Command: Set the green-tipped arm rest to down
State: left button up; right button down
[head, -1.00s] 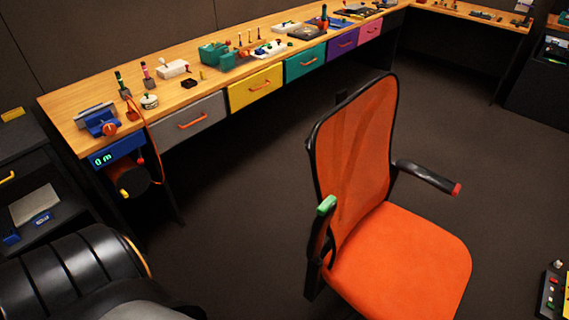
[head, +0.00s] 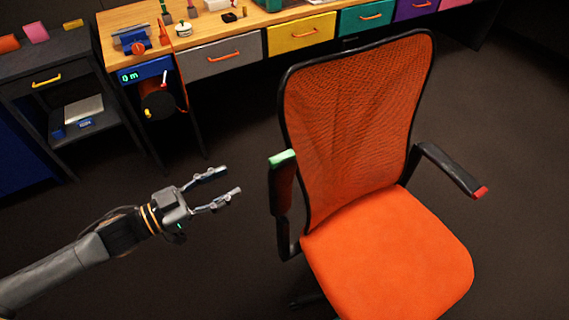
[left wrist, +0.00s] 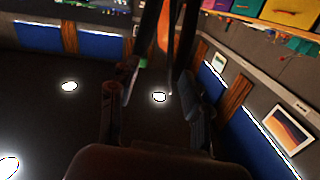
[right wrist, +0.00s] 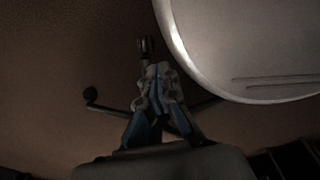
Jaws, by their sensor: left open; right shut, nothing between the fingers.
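The orange chair (head: 385,245) stands in the middle right of the head view. Its green-tipped arm rest (head: 281,190) is folded up and stands nearly upright beside the backrest, with the green tip at the top. The red-tipped arm rest (head: 452,170) on the other side reaches forward, about level. My left gripper (head: 232,180) is open and empty, left of the green-tipped arm rest and apart from it, pointing toward it. In the left wrist view the green tip (left wrist: 143,64) shows near one finger. My right gripper (right wrist: 160,72) is shut and empty in the right wrist view.
A workbench with coloured drawers (head: 302,35) runs along the back. A dark shelf unit (head: 50,68) stands at the left. The floor (head: 215,265) between my left arm and the chair is clear. A pale rounded surface (right wrist: 245,45) lies close to my right gripper.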

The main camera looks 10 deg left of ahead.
aim_at(268, 167)
pick_arm(q)
jog(key=shift+m+g+h, duration=0.3)
jog(key=shift+g+h, duration=0.1)
jog(key=shift+h, duration=0.2)
jog(key=x, duration=0.4)
jog(key=s+r+p+x, duration=0.1)
jog(key=x, duration=0.3)
jog(key=d+r+p+x, duration=0.1)
jog(key=x, duration=0.3)
jog(key=shift+s+d, duration=0.1)
jog(key=shift+d, duration=0.25)
jog(key=shift+w+d, duration=0.25)
jog(key=shift+d, duration=0.05)
pick_arm(e)
jog(key=shift+s+a+r, duration=0.3)
jog(key=shift+a+r, duration=0.05)
jog(key=shift+r, duration=0.2)
jog(key=shift+s+a+r, duration=0.3)
jog(key=shift+r, duration=0.25)
pick_arm(q)
grip_shut()
pick_arm(e)
jog(key=shift+a, duration=0.35)
